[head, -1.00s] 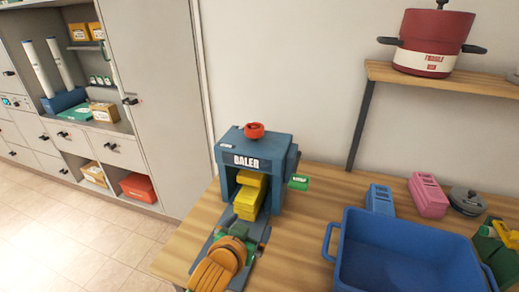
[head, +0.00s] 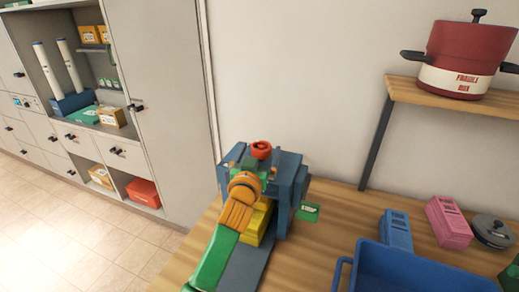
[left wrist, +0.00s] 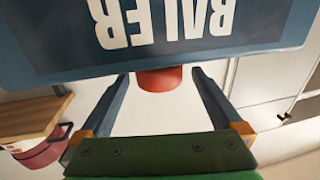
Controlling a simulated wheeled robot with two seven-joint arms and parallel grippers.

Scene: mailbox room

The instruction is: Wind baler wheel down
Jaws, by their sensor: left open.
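The blue baler (head: 293,185) stands on the wooden table with yellow blocks (head: 256,222) in its opening. Its red wheel (head: 261,149) sits on top. My left gripper (head: 255,162) is raised in front of the baler's upper part, just below and beside the wheel in the head view, and hides the label. In the left wrist view the label panel (left wrist: 190,50) appears upside down. The red wheel (left wrist: 160,80) shows between the tips of my spread, empty fingers (left wrist: 160,88); I cannot tell whether they touch it. My right gripper is not in view.
A green tag (head: 308,212) sticks out at the baler's right. A blue bin (head: 400,270), a blue block (head: 396,230), a pink block (head: 448,222) and a grey lid (head: 493,231) are on the table at the right. A red pot (head: 465,58) stands on the shelf above.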

